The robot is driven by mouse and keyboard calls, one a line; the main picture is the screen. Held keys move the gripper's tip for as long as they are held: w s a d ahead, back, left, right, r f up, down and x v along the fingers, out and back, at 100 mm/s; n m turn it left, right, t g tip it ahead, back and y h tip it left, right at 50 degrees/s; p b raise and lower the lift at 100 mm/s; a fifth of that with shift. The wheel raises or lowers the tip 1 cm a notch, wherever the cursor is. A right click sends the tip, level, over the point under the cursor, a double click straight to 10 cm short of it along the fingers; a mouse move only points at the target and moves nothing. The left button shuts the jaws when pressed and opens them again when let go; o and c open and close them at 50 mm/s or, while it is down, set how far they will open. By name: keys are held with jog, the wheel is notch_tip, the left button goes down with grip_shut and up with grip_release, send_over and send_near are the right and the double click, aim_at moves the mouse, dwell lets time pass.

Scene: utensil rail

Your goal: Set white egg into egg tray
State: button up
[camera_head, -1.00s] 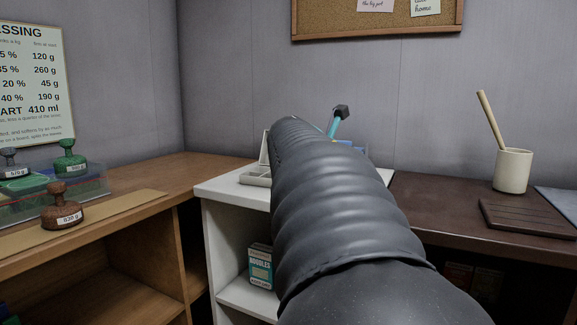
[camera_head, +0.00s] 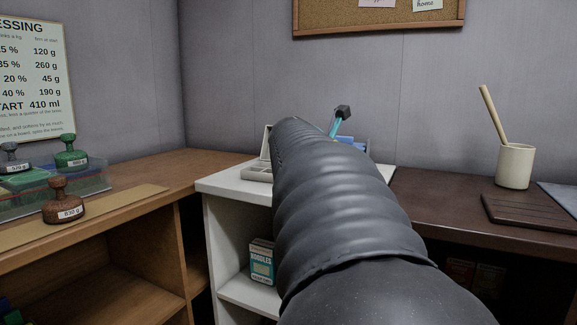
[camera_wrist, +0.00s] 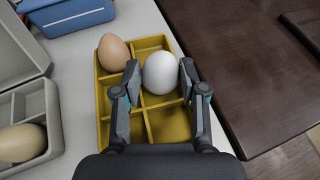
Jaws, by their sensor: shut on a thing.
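In the wrist view a white egg (camera_wrist: 160,74) is between the two fingers of my gripper (camera_wrist: 158,84), which is shut on it. The egg is over the right column of the yellow egg tray (camera_wrist: 103,108); whether it touches the tray floor I cannot tell. A brown egg (camera_wrist: 113,53) sits in the tray's far left compartment, just left of the white egg. The nearer compartments that show are empty.
A grey lidded box (camera_wrist: 50,105) with a beige egg (camera_wrist: 21,142) stands left of the tray. A blue container (camera_wrist: 72,14) is behind it. The white counter (camera_wrist: 72,70) has narrow free strips beside the tray.

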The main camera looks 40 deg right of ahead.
jog(key=shift+f+b, duration=0.4)
jog(key=shift+f, duration=0.2)
dwell(0.3)
jog(key=o, duration=0.8)
jog(key=shift+c, duration=0.2)
